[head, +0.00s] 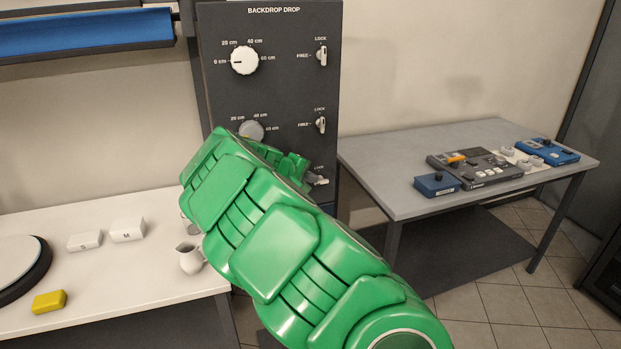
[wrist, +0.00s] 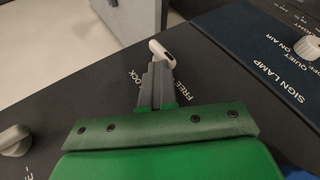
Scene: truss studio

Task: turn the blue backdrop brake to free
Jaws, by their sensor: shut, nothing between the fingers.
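The dark BACKDROP DROP panel (head: 272,90) has three rows with small white LOCK/FREE levers. The upper two levers, top (head: 322,55) and middle (head: 321,124), point up to LOCK. The lowest lever (head: 318,181) is partly covered in the head view. In the wrist view its white end (wrist: 158,49) sticks out beyond my fingertips, beside the LOCK and FREE labels; its exact setting is unclear. My gripper (wrist: 157,72) is shut and empty, with its tips at this lever, seemingly touching. A blue backdrop roll (head: 84,34) hangs upper left; no visible colour mark links it to a row.
The blue SIGN LAMP panel (wrist: 255,45) with a white knob (wrist: 308,47) adjoins below. A white table (head: 120,270) stands left, a grey table (head: 400,170) right.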

